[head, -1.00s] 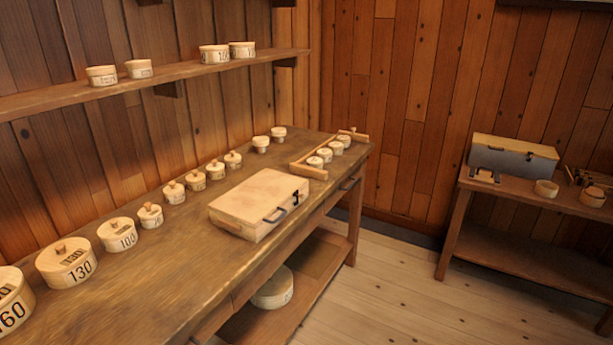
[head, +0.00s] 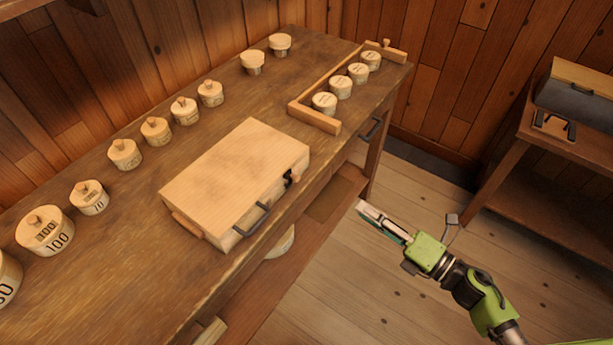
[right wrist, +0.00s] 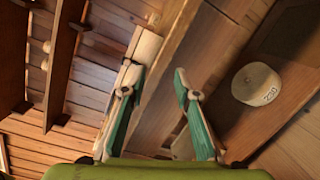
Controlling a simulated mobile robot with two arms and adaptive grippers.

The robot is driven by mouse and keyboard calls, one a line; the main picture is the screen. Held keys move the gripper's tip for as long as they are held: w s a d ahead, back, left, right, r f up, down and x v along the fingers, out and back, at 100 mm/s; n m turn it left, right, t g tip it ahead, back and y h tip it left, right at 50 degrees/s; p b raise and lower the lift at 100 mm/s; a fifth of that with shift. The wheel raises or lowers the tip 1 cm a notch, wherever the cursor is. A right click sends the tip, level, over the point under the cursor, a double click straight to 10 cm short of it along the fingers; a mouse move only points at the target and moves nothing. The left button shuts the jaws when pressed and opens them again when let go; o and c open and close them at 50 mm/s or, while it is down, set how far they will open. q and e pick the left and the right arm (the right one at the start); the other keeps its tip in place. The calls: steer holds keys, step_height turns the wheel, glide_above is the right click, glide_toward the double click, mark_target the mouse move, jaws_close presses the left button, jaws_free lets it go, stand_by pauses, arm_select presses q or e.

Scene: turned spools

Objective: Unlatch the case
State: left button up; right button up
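The case (head: 235,175) is a closed, pale wooden box lying flat near the front edge of the workbench. Its front side has a dark carrying handle (head: 251,222) and a small dark latch (head: 290,179) close to the right corner. The latch is too small to tell its position exactly. My right gripper (head: 363,210) is to the right of the case, apart from it, over the floor in front of the bench. In the right wrist view its two fingers (right wrist: 155,73) are spread with nothing between them. My left gripper is not in view.
The workbench (head: 110,260) holds a row of lidded round boxes (head: 125,153) behind the case. A wooden rack (head: 313,118) with several small round boxes stands to its right. A larger round box (right wrist: 257,83) sits on the lower shelf. A side table (head: 500,165) is at far right.

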mark_target(299, 179)
steer(key=s+a+r+n+g+y, duration=0.2)
steer(key=s+a+r+n, duration=0.1)
steer(key=a+r+n, duration=0.15)
steer(key=p+x, duration=0.1)
steer(key=x, duration=0.2)
steer(key=p+x, duration=0.1)
steer(key=x, duration=0.3)
steer(key=w+p+x, duration=0.1)
steer(key=x, duration=0.3)
steer(key=shift+w+d+r+p, duration=0.15)
steer(key=shift+r+p, duration=0.25)
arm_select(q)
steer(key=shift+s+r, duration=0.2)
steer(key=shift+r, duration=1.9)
arm_select(e)
steer(key=shift+w+a+f, duration=0.1)
steer(key=shift+w+a, duration=0.25)
steer(key=shift+a, duration=0.2)
jaws_close()
